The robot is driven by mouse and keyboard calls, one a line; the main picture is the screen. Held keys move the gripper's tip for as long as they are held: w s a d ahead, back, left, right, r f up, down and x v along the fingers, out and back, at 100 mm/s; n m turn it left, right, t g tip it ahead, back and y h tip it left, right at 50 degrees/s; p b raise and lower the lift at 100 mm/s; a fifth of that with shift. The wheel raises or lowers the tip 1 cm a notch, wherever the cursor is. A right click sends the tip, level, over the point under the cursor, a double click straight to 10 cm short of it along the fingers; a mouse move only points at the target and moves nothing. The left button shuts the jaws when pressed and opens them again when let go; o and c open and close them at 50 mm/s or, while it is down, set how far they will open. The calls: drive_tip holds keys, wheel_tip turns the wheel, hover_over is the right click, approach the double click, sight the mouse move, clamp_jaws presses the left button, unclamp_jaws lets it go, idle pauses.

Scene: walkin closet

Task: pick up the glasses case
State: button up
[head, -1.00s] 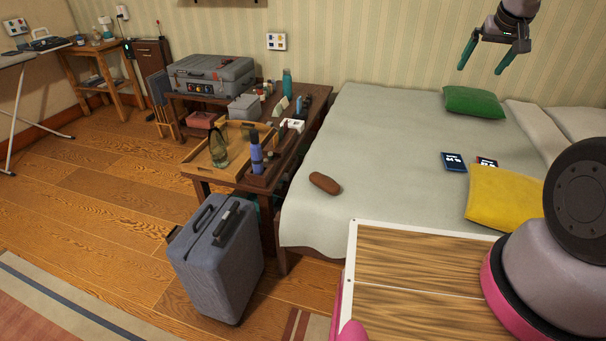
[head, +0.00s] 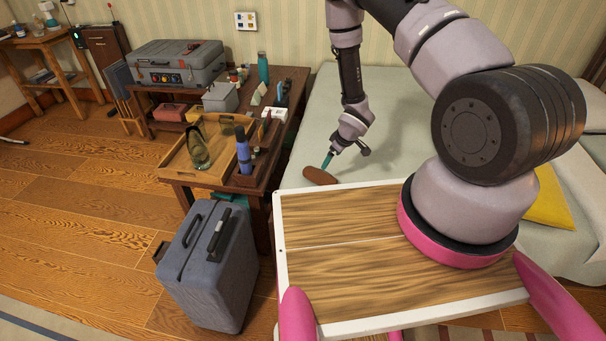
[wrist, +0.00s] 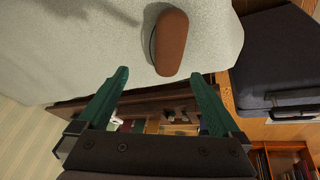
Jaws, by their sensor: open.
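The brown glasses case (head: 320,176) lies on the near left edge area of the bed, close to the wooden table. In the wrist view the glasses case (wrist: 171,42) is an elongated brown shape on the pale bed cover, just beyond the fingertips and roughly centred between them. My gripper (head: 331,161) is at the case in the head view, pointing down toward it. In the wrist view its two green fingers (wrist: 159,76) are spread apart with nothing between them. One finger is hidden in the head view, and I cannot tell the exact height above the case.
A grey suitcase (head: 210,265) stands on the floor. The bed (head: 315,110) around the case is clear.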

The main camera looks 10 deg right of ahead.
hover_over(321, 175)
drive_tip(key=s, duration=0.2)
drive_tip(key=shift+n, duration=0.3)
drive_tip(key=f, duration=0.4)
drive_tip(key=d+f, duration=0.1)
drive_tip(key=f, duration=0.1)
drive_tip(key=shift+f, duration=0.35)
drive_tip(key=shift+x, duration=2.8)
drive_tip(key=shift+a, duration=0.1)
drive_tip(key=shift+c, duration=0.3)
drive_tip(key=c, duration=1.3)
drive_tip(key=shift+o, duration=0.2)
drive_tip(key=shift+r, duration=0.15)
